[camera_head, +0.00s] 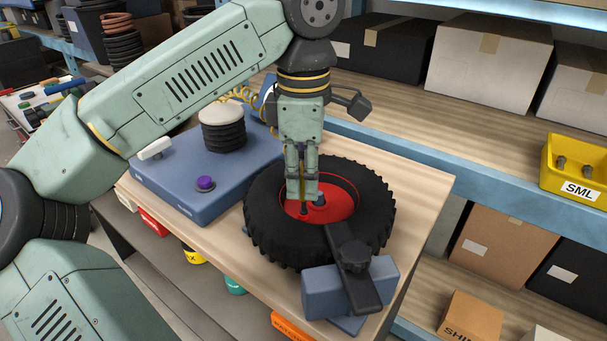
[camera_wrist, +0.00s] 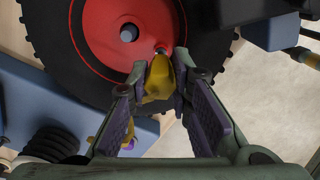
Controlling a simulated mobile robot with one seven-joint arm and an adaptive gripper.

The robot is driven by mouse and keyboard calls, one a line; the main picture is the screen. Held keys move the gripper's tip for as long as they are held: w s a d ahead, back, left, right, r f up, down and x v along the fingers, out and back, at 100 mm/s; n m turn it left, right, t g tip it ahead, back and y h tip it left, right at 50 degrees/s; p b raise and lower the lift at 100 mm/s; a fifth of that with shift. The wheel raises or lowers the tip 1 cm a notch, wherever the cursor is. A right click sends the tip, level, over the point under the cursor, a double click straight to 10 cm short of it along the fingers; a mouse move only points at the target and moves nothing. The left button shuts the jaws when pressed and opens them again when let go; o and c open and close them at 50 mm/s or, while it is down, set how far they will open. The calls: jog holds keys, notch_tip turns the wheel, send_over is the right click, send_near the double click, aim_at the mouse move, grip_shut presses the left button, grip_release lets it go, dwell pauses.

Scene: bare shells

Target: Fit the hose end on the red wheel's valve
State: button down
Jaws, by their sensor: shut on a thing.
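The red wheel (camera_head: 339,201) lies flat on the bench inside its black knobbly tyre (camera_head: 377,198), with a blue hub in its middle. My gripper (camera_head: 302,196) points straight down over the left part of the red disc. In the wrist view my gripper is shut on the yellow hose end (camera_wrist: 157,82). The hose end's far tip is at a small valve (camera_wrist: 160,50) near the edge of the red disc (camera_wrist: 102,30). The hose end covers most of the valve, and I cannot tell whether it is seated on it.
A blue pump base (camera_head: 187,172) with a purple knob and black bellows stands left of the tyre. A yellow coiled hose (camera_head: 236,98) runs from it behind my arm. A black clamp bar (camera_head: 352,262) on a blue block holds the tyre's front. Shelves with boxes stand right.

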jog(key=shift+f+b, duration=1)
jog(key=shift+f, duration=0.35)
dwell(0.9)
jog(key=c, duration=1.4)
grip_release()
jog(key=shift+o, duration=0.4)
jog(key=o, duration=0.6)
jog(key=shift+c, duration=0.2)
jog(key=shift+r, duration=0.3)
jog(key=shift+r+p, duration=1.15)
jog(key=shift+r, duration=0.1)
